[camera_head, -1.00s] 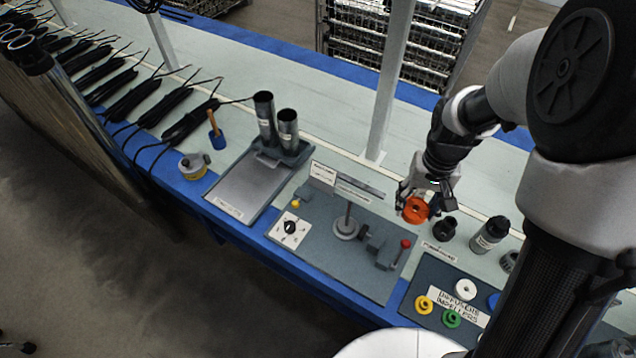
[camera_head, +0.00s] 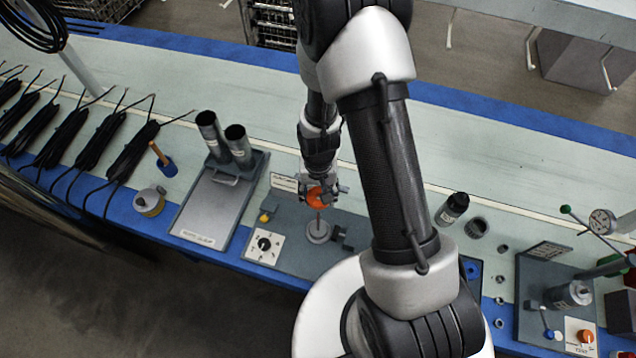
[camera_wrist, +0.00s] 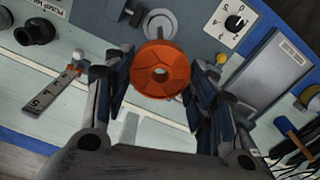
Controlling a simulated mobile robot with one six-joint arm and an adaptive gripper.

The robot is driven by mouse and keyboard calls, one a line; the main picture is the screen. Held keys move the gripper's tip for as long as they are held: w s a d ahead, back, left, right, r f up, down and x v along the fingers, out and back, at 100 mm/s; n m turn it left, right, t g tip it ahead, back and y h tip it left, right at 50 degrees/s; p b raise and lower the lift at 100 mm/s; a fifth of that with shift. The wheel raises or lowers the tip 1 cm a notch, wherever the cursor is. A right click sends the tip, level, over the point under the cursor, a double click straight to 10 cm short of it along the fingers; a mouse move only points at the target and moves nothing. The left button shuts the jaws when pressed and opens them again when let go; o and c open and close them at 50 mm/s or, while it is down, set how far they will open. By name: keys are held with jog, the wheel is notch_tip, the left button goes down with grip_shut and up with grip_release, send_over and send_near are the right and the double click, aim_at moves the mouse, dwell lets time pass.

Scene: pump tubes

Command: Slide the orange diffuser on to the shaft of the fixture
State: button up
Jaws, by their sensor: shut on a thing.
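My gripper (camera_head: 320,188) is shut on the orange diffuser (camera_head: 316,199), over the fixture plate. In the wrist view the diffuser (camera_wrist: 145,84) is an orange ring with a centre hole, between the two fingers of my gripper (camera_wrist: 160,80). In the head view the thin upright shaft (camera_head: 318,217) rises from a round grey base (camera_head: 318,234), just below the diffuser. In the wrist view the round base (camera_wrist: 160,20) is partly hidden behind the diffuser. I cannot tell whether the shaft tip is in the hole.
A white panel with a black knob (camera_head: 264,246) is at the fixture's left. A grey tray (camera_head: 210,208) with two metal cylinders (camera_head: 238,142) stands further left. A black bottle (camera_head: 452,208) and a gauge stand (camera_head: 560,292) are on the right. My arm hides part of the bench.

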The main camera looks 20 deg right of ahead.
aim_at(318, 211)
jog(key=shift+f, duration=0.3)
jog(key=shift+f+b, duration=2.7)
jog(key=shift+f, duration=0.2)
jog(key=shift+f+b, duration=1.35)
jog(key=o, duration=1.1)
notch_tip(318, 211, up, 12)
dwell(1.0)
